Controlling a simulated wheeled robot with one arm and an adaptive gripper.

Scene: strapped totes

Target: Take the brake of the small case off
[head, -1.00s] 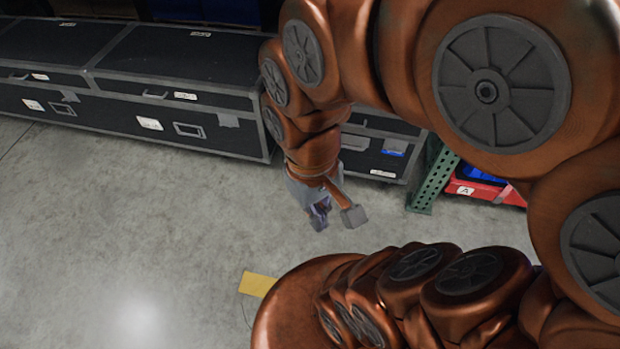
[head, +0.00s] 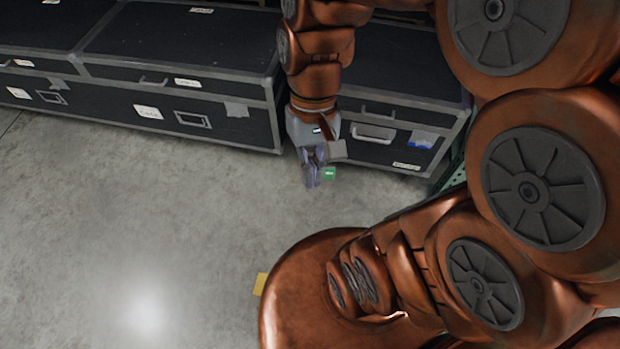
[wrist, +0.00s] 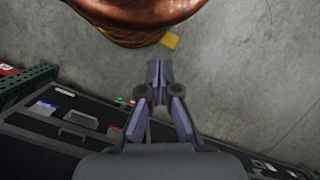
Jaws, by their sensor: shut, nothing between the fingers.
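The small case (head: 398,98) is a black case with grey metal edges, at the right end of the row in the head view. Its front has a grey handle (head: 373,132) and a blue and white label (head: 421,140). It also shows at the lower left of the wrist view (wrist: 60,122). A small green tab (head: 329,173) shows low by its front, beside my fingers; in the wrist view a green (wrist: 120,98) and a red spot (wrist: 132,103) show there. I cannot tell which is the brake. My gripper (head: 312,183) is shut and empty, pointing down before the case.
Long black cases (head: 180,60) stand in a row at the left. A green perforated rack post (head: 452,178) stands close to the right of the small case. A yellow floor mark (head: 260,283) lies near my base. The grey floor at the left is clear.

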